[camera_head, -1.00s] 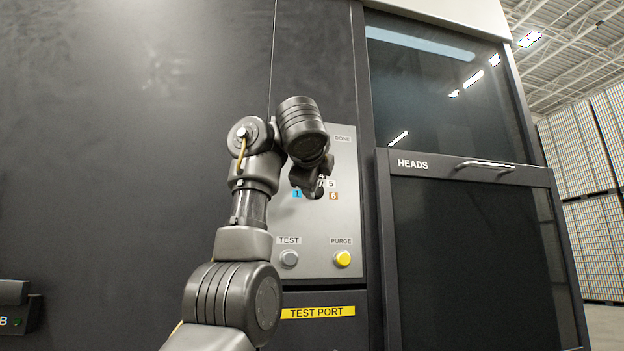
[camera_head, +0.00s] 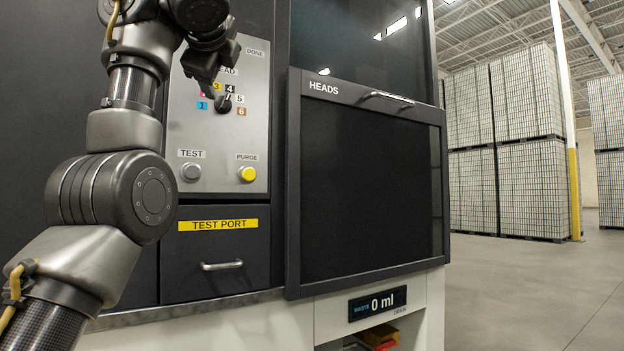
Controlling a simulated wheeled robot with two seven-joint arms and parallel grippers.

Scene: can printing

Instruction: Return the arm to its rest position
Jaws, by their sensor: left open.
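My left arm comes in from the left, bent upward in front of the machine's control panel (camera_head: 215,135). My left gripper (camera_head: 207,88) is open beside the head selector knob (camera_head: 223,104), covering the panel's upper left part. Whether it touches the panel cannot be told. My right gripper is not in view.
The TEST PORT drawer (camera_head: 218,277) is shut below the panel. The HEADS door (camera_head: 365,190) is shut at its right. A waste display (camera_head: 377,303) reads 0 ml. Stacked can pallets (camera_head: 505,145) stand at the back right, with open floor in front.

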